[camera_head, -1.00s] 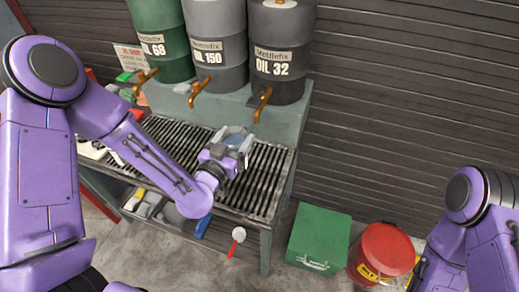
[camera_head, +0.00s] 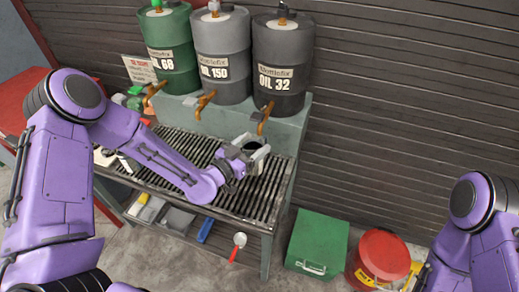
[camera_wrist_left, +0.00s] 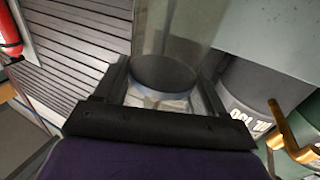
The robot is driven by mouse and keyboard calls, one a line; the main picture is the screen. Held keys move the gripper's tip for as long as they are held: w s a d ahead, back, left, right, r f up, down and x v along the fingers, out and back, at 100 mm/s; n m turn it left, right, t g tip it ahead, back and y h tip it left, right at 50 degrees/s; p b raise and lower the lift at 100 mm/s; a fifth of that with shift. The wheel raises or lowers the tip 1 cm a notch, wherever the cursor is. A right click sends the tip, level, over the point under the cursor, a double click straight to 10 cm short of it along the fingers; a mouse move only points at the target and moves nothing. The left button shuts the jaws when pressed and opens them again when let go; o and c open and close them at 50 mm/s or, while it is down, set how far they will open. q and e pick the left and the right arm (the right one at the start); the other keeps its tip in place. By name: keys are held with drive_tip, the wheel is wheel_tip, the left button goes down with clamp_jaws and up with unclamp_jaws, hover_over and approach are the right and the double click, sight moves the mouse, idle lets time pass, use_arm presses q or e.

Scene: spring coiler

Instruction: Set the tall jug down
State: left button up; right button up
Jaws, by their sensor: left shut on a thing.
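My left gripper (camera_head: 250,152) is shut on the tall jug (camera_head: 257,148), over the right part of the slatted bench top, just in front of the OIL 32 drum's tap. In the head view the jug is small and partly hidden by the gripper, and its inside looks dark. In the left wrist view the jug (camera_wrist_left: 178,35) is a see-through grey cylinder between the two black fingers (camera_wrist_left: 165,95), with a dark round area inside. I cannot tell whether its base touches the grating. My right arm is at the lower right, and its gripper does not show.
Three drums, OIL 68 (camera_head: 168,50), OIL 150 (camera_head: 222,55) and OIL 32 (camera_head: 283,58), stand behind the grating (camera_head: 265,195), with brass taps (camera_head: 263,115) overhanging it. A green box (camera_head: 317,243) and a red bucket (camera_head: 378,258) stand on the floor to the right.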

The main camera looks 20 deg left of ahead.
use_arm(q)
drive_tip(key=x, duration=0.2)
drive_tip(key=shift+w+d+f, duration=0.1)
drive_tip(key=shift+w+d, duration=0.05)
drive_tip(key=shift+w, duration=0.25)
wheel_tip(320, 180, down, 4)
drive_tip(key=b, duration=0.2)
drive_tip(key=shift+w+d+r+b, duration=0.1)
drive_tip(key=shift+d+r+b, duration=0.1)
drive_tip(key=shift+b, duration=0.2)
drive_tip(key=shift+w+a+r, duration=0.1)
drive_tip(key=shift+w, duration=0.05)
drive_tip(key=o, duration=1.5)
drive_tip(key=shift+c, duration=0.2)
drive_tip(key=shift+o, duration=0.8)
drive_tip(key=shift+s+a, duration=0.1)
drive_tip(key=shift+s, duration=0.2)
drive_tip(key=b+v, duration=0.2)
drive_tip(key=v, duration=0.9)
drive_tip(key=shift+s, duration=0.3)
